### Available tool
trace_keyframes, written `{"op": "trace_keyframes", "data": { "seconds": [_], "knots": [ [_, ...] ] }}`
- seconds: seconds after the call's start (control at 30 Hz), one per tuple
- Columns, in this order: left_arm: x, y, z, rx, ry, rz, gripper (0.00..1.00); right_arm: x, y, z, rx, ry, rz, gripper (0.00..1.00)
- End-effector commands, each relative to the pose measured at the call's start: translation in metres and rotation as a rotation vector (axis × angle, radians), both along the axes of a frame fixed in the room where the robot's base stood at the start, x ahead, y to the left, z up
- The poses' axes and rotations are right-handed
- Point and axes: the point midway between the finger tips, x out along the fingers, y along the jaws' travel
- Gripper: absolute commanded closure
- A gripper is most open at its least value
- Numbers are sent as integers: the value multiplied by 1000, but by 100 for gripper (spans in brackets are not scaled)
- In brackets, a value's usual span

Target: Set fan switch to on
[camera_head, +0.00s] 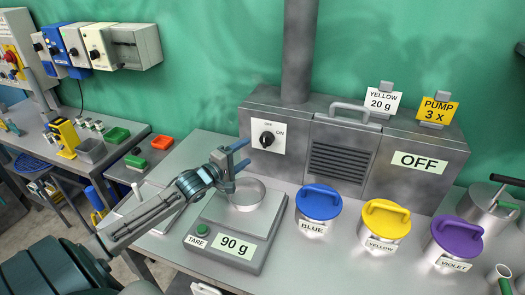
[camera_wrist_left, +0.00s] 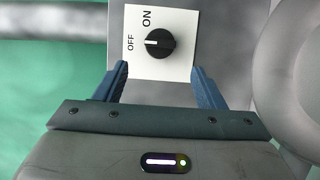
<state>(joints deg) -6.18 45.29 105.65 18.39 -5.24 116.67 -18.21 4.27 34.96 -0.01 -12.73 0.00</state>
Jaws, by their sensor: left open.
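The fan switch is a black rotary knob (camera_head: 267,139) on a white plate marked OFF and ON, on the left front of a grey metal fan housing (camera_head: 388,165). In the left wrist view the knob (camera_wrist_left: 160,43) shows its white mark pointing toward OFF. My left gripper (camera_head: 241,154) is open and empty, with blue fingers. It is just left of and slightly below the switch plate in the head view. In the wrist view its fingertips (camera_wrist_left: 160,68) straddle the lower part of the plate, apart from the knob. My right gripper is not in view.
A scale (camera_head: 238,246) reading 90 g, with a metal dish (camera_head: 247,194), lies below my gripper. Blue (camera_head: 318,201), yellow (camera_head: 384,218) and violet (camera_head: 458,236) lidded jars stand to the right. An OFF label (camera_head: 420,162) is on the housing. A duct (camera_head: 299,50) rises behind.

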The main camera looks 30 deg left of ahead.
Motion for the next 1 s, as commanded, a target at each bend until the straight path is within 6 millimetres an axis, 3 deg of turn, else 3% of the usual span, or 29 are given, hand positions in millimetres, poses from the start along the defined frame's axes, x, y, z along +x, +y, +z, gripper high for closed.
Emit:
{"op": "trace_keyframes", "data": {
  "seconds": [0.03,0.23,0.37,0.63,1.0],
  "knots": [
    [2,-1,-7,1,-1,-3,37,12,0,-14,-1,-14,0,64],
    [20,-3,-6,-3,-2,1,37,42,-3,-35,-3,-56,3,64],
    [34,-7,-5,-3,-1,-6,37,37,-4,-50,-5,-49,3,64],
    [70,-12,0,-4,1,-2,37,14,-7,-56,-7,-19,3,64],
    [85,-15,-1,1,4,-4,37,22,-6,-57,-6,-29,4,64]
  ]
}}
